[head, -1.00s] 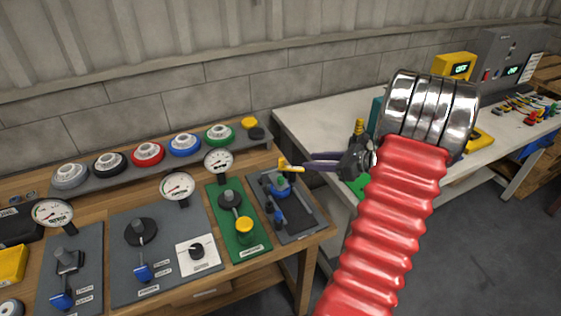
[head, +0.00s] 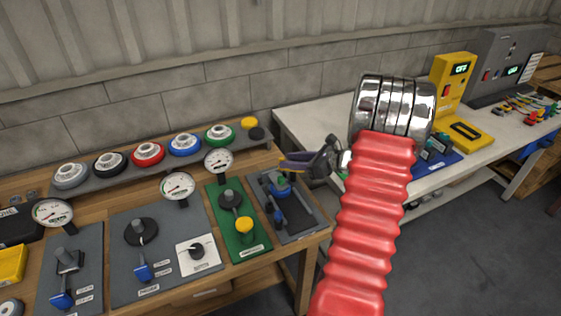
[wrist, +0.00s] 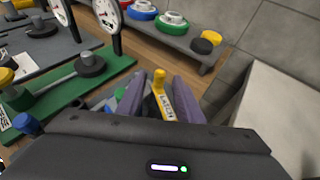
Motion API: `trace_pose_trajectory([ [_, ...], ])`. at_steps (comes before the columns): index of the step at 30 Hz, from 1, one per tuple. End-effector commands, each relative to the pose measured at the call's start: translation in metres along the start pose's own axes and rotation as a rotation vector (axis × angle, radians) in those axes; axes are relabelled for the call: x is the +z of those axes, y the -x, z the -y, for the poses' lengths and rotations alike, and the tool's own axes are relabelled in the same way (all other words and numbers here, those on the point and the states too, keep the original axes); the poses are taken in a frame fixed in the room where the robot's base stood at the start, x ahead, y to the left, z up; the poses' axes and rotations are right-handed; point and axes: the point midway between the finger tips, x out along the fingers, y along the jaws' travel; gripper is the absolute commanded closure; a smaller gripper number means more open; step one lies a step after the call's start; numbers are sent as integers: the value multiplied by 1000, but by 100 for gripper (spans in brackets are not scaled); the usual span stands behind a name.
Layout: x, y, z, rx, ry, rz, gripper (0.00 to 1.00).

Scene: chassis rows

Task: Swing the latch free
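The latch is a yellow lever lettered LATCH (wrist: 160,88), standing up in the middle of the wrist view. It belongs to a grey panel (head: 301,222) with blue clamp-like parts at the right end of the wooden bench. My gripper (wrist: 157,84) has its two purple fingers spread on either side of the lever. A gap shows on the left of the lever; the right finger is very near it, and I cannot tell whether they touch. In the head view my gripper (head: 284,162) hides most of the lever.
A green panel (head: 252,249) with a gauge and a yellow-knobbed handle lies just left of the latch panel. A rail (head: 100,185) of coloured round caps runs along the back. A white table (head: 300,122) stands to the right, with a yellow device (head: 451,90).

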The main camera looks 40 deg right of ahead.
Motion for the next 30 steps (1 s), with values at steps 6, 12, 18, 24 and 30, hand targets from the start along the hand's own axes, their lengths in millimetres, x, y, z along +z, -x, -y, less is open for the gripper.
trace_pose_trajectory([
  [6, 0, -32, 0, 2, 0, -1, 67],
  [12, 0, -44, 0, 0, 0, -1, 67],
  [18, 0, -45, 0, 0, 0, -1, 67],
  [24, 0, -45, 0, 0, 0, -1, 75],
  [30, 0, -45, 0, 0, 0, -1, 89],
])
